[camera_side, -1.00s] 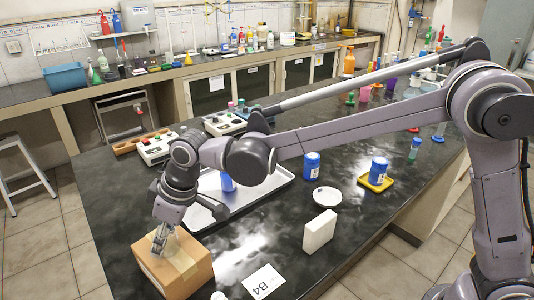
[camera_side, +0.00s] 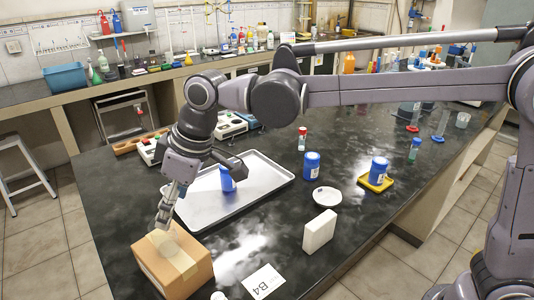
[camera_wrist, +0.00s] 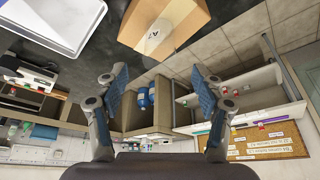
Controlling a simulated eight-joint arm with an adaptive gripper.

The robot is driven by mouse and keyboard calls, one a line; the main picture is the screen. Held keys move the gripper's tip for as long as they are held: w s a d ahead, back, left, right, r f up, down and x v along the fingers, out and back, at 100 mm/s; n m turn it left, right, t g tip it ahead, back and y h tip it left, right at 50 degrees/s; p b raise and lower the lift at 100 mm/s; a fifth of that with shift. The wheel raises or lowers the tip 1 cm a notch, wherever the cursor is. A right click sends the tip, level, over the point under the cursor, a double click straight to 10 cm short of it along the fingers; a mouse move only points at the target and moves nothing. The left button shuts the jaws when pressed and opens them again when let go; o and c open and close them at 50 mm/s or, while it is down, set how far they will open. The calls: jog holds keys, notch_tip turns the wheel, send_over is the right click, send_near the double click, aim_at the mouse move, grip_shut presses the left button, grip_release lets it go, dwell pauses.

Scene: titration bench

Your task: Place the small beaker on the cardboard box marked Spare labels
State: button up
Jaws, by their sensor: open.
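The cardboard box (camera_side: 195,278) stands at the near left end of the black bench. A small pale beaker (camera_side: 169,246) appears to stand on its top, faint in the side view. In the wrist view the pale beaker (camera_wrist: 153,37), with a dark mark on it, is on the box top (camera_wrist: 189,17). My gripper (camera_side: 164,215) is just above the beaker and apart from it. In the wrist view my gripper (camera_wrist: 160,79) has its fingers spread with nothing between them. The box's writing cannot be read.
A grey tray (camera_side: 262,180) with a blue bottle (camera_side: 227,180) lies behind the box. A white block (camera_side: 319,231), a white dish (camera_side: 326,197) and a B4 card (camera_side: 263,282) are to the right. Dark bench surface is clear between them.

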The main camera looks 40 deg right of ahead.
jog(key=s+d+m+t+h, duration=0.1)
jog(key=s+d+m, duration=0.15)
jog(key=d, duration=0.75)
jog(key=s+d+m+t, duration=0.15)
jog(key=s+d, duration=0.25)
jog(key=d, duration=0.7)
jog(key=s+d+f+m+t+h, duration=0.1)
jog(key=s+d+f+m, duration=0.4)
jog(key=d, duration=0.6)
jog(key=s+f+h, duration=0.1)
jog(key=s+f, duration=0.1)
jog(key=s, duration=0.1)
jog(key=shift+s+d, duration=0.2)
jog(key=shift+s, duration=0.1)
